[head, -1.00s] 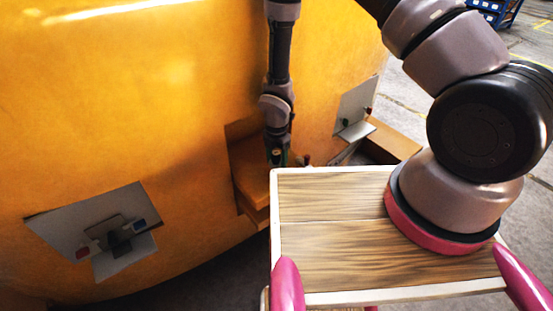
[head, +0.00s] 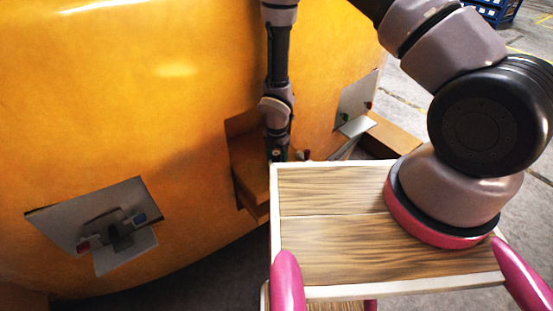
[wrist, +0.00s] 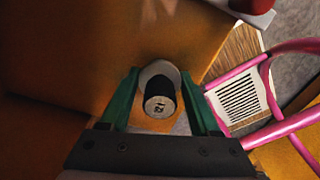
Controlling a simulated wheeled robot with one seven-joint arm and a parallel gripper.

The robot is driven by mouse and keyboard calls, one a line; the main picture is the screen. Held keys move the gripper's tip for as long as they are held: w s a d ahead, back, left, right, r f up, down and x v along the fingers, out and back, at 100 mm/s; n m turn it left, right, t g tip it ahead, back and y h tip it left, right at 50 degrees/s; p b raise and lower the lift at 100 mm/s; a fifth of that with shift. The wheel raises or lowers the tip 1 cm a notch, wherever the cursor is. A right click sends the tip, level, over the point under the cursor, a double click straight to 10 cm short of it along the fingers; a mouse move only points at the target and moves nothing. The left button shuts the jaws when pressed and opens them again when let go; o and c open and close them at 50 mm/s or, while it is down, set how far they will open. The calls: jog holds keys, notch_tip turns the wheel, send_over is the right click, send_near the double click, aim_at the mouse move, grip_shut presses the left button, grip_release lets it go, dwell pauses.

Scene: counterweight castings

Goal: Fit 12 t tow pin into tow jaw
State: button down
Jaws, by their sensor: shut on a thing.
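The 12 t tow pin (wrist: 161,100) shows end-on in the wrist view, with a black body and a pale end face bearing a dark mark that looks like "12". My gripper (wrist: 160,82) has its green fingers on either side of the pin and is shut on it. A pale round shape lies just beyond the pin; I cannot tell whether it is part of the pin or the place under it. In the head view my gripper (head: 277,157) is beside an orange recess with a ledge (head: 250,187), probably the tow jaw. The pin's lower end is hidden.
The big yellow casting (head: 150,90) fills the left. A grey plate with fittings (head: 100,222) is set in its face, another (head: 357,105) farther right. My wooden deck (head: 340,235) lies close to the gripper and hides its tips. Open floor shows at upper right.

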jog(key=shift+f, duration=0.55)
jog(key=shift+c, duration=0.2)
grip_release()
notch_tip(320, 180, up, 11)
jog(key=shift+f, duration=0.1)
jog(key=shift+s, duration=0.1)
dwell(0.3)
